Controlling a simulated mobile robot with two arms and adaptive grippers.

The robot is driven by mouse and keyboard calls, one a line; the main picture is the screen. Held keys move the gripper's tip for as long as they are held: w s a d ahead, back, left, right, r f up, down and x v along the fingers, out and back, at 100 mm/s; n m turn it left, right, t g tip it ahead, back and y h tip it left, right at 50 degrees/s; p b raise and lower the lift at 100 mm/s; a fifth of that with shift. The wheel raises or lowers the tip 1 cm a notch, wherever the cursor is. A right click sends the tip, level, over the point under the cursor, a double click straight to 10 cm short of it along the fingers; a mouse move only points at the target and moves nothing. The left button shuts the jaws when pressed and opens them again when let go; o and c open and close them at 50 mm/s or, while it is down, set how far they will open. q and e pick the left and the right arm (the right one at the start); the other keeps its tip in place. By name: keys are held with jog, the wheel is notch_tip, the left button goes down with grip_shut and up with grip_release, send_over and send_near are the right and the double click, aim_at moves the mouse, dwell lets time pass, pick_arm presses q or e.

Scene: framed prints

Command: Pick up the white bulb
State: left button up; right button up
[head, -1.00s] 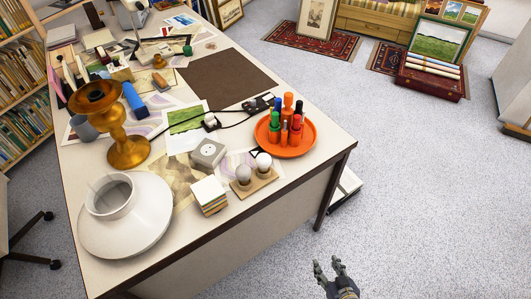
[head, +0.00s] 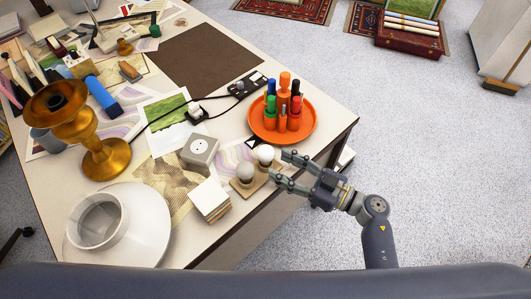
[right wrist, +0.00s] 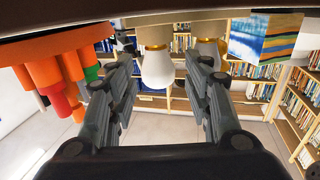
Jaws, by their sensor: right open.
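The white bulb (head: 265,153) stands upright on a small wooden holder (head: 257,183) near the table's front right edge. In the right wrist view, which looks upside down, the white bulb (right wrist: 158,66) shows between the two open fingers, apart from both. The greyer bulb (right wrist: 207,52) is partly hidden behind the right finger. My left gripper is not in view.
An orange tray (head: 258,134) with several coloured markers stands close behind the gripper.

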aim_at(266, 157)
jog(key=x, duration=0.6)
jog(key=shift+w+d, duration=0.1)
jog(key=shift+w, duration=0.05)
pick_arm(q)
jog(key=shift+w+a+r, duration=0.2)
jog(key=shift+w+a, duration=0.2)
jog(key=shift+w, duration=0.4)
pick_arm(e)
jog(key=shift+r, duration=0.1)
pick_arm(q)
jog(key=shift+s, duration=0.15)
pick_arm(e)
jog(key=c, duration=0.7)
